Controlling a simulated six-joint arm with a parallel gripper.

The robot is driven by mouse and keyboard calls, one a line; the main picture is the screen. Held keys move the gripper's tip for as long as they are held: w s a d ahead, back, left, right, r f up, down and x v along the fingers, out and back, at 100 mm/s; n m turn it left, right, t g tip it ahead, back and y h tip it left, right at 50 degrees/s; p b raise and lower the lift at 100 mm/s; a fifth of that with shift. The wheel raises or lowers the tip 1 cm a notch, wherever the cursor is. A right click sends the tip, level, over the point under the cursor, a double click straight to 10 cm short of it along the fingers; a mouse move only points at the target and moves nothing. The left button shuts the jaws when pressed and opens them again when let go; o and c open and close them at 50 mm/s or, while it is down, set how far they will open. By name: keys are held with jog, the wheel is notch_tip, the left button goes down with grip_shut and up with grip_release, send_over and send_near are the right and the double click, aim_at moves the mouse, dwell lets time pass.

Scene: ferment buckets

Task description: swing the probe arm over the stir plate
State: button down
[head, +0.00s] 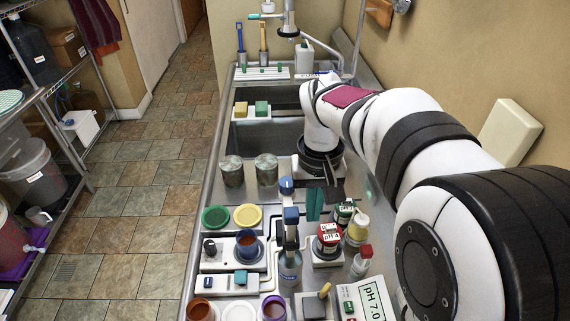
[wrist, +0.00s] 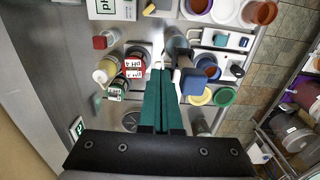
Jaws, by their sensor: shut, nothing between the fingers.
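The stir plate (head: 212,264) is a white box with a dark knob at the left of the counter. A beaker of brown liquid (head: 246,243) stands on it; the beaker also shows in the wrist view (wrist: 207,64). The probe arm has a blue block (head: 291,214) and stands right of the beaker, above a clear bottle (head: 290,268), not over the stir plate. The blue block shows in the wrist view (wrist: 195,82), just right of my fingers. My gripper (wrist: 160,72), with teal fingers, is shut and empty. In the head view it (head: 314,208) is right of the probe arm, apparently without touching.
Red and green pH bottles (head: 329,238) and a yellowish bottle (head: 357,231) stand close right of my gripper. Two grey tins (head: 266,170) and green and yellow lids (head: 216,217) lie behind the stir plate. Several cups (head: 200,309) line the front. A sink (head: 262,137) is behind.

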aim_at(296, 214)
jog(key=shift+s+a, duration=0.15)
jog(key=shift+a, duration=0.7)
jog(key=shift+s+a, duration=0.15)
jog(key=shift+a, duration=0.65)
jog(key=a, duration=0.3)
jog(key=shift+w+a, duration=0.1)
